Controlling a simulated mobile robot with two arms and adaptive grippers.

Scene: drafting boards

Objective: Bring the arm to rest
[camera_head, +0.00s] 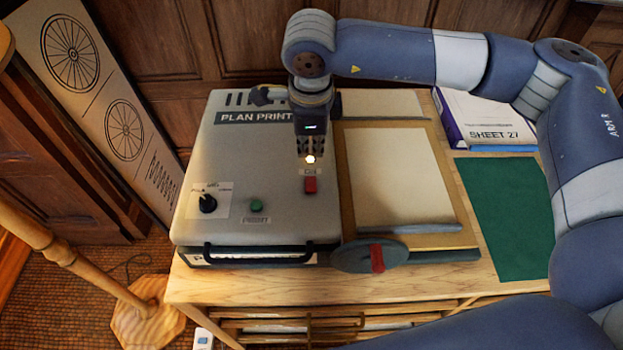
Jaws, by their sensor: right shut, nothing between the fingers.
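My right arm comes in from the right and reaches over the grey plan printer (265,190). My right gripper (312,150) is at its end, pointing down, shut and empty. Its fingertips are over the printer's right part, just behind a glowing lamp (310,159) and a red switch (310,186). Whether the fingertips touch the printer I cannot tell. The printer's lid is down, with a black knob (208,204) and a green button (256,205) on it. My left gripper is not in view.
A drawing board with a blank sheet (395,175) lies right of the printer, with a dark round disc (368,255) at its front. A green mat (507,212) and a box marked SHEET 27 (484,119) lie further right. A wooden stand (150,310) is at the left.

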